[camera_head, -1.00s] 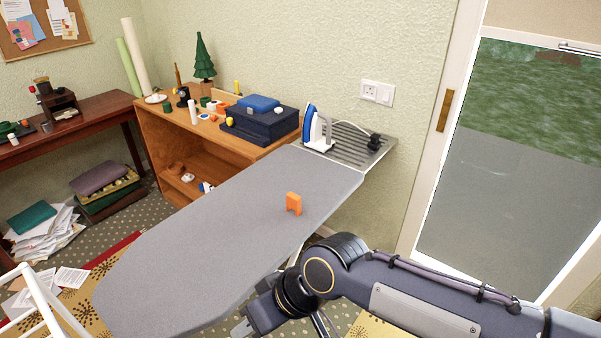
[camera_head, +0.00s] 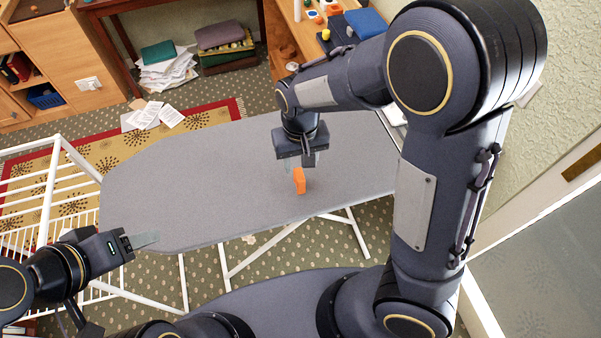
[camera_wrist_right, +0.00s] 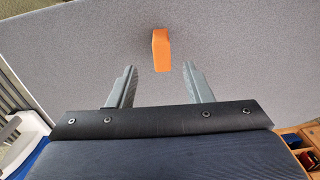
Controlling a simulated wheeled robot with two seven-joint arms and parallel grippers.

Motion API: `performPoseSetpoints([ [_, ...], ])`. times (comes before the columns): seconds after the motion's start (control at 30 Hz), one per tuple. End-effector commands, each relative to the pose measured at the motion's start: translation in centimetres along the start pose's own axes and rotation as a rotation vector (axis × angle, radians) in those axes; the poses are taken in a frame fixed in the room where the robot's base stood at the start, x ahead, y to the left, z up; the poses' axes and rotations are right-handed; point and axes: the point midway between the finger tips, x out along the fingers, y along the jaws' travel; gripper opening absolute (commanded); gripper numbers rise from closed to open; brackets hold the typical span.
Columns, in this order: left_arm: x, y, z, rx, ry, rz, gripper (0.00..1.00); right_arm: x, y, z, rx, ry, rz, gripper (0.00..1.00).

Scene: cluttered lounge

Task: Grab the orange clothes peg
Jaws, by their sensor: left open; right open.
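The orange clothes peg (camera_head: 299,180) stands on the grey ironing board (camera_head: 200,180), near the board's front edge. My right gripper (camera_head: 298,166) is above the board, just over and beside the peg in the head view. My left gripper (camera_head: 148,240) is at the lower left, by the board's front left edge, open and empty, away from the peg.
A white drying rack (camera_head: 60,190) stands left of the board. The wooden cabinet (camera_head: 290,40) with small items is behind the board. Papers (camera_head: 150,115) lie on the rug (camera_head: 105,150). The board around the peg is clear.

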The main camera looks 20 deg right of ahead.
Motion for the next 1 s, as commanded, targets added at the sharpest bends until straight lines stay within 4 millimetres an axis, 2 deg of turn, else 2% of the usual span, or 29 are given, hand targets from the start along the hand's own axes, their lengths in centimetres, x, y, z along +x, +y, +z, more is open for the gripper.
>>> performPoseSetpoints([
  [0.27, -0.2, 0.1, -0.1, 0.0, 0.0, 0.0, 0.53, 3.1, 0.0, 0.1, 0.0, -0.004, 0.007, 0.45],
  [0.5, -0.6, 0.3, -0.3, 0.0, 0.0, 0.0, 0.53, 6.7, 0.0, 0.2, 0.001, -0.005, 0.007, 0.45],
  [0.63, -0.6, 0.3, -0.3, 0.0, 0.0, 0.0, 0.53, 7.6, 0.0, 0.2, 0.0, -0.002, 0.006, 0.45],
  [0.83, -0.6, 0.3, -0.3, 0.0, 0.0, 0.0, 0.53, 7.7, 0.0, 0.2, -0.001, 0.0, 0.004, 0.45],
  [0.87, -0.6, 0.3, -0.3, 0.0, 0.0, 0.0, 0.53, 7.7, 0.0, 0.2, -0.001, 0.0, 0.004, 0.44],
  [1.0, -0.6, 0.3, -0.3, 0.0, 0.0, 0.0, 0.53, 7.6, 0.0, 0.2, -0.001, 0.0, 0.004, 0.26],
])
